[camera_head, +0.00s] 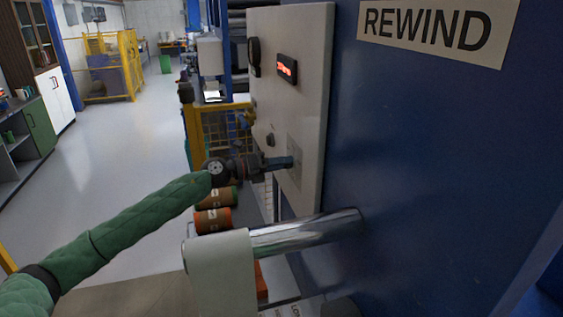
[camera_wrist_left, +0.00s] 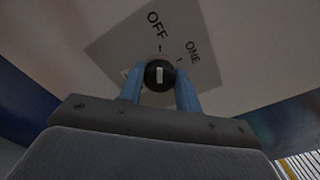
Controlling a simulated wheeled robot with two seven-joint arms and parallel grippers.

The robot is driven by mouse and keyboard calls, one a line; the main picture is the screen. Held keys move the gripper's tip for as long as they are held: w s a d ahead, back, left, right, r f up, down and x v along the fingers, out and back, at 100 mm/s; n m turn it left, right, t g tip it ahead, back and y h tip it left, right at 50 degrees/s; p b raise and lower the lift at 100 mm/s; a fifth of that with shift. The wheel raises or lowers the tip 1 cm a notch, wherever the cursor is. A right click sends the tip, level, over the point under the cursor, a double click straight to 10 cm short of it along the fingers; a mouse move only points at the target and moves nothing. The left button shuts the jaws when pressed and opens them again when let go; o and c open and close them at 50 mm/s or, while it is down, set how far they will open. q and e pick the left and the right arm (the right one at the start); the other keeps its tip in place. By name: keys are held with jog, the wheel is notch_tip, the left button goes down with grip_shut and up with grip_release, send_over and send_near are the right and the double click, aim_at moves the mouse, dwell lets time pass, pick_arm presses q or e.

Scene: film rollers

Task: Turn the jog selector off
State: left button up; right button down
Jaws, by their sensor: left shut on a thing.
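The jog selector (camera_wrist_left: 159,75) is a round black knob with a white pointer bar, on a grey label plate (camera_wrist_left: 112,47) marked OFF and ONE. In the left wrist view the white bar stands close to upright, near the mark under OFF. My left gripper (camera_head: 289,162) reaches the pale control panel (camera_head: 306,65) in the head view. Its blue fingers sit on either side of the knob in the left wrist view (camera_wrist_left: 160,85) and are shut on it. In the head view the fingers hide the knob. My right gripper is not in view.
A blue machine wall with a REWIND sign (camera_head: 428,24) stands to the right. A shiny roller (camera_head: 310,232) with a pale roll end (camera_head: 222,270) lies below my left gripper. A red display (camera_head: 287,68) is higher on the panel. Open floor (camera_head: 120,125) lies left.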

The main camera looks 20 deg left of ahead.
pick_arm(q)
jog(key=shift+r, duration=0.1)
jog(key=o, duration=1)
jog(key=shift+c, duration=0.2)
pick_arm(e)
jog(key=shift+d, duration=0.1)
pick_arm(q)
jog(key=shift+a, duration=0.1)
jog(key=b+v, duration=0.4)
jog(key=v, duration=0.3)
jog(key=shift+s+a, duration=0.15)
jog(key=shift+a, duration=0.15)
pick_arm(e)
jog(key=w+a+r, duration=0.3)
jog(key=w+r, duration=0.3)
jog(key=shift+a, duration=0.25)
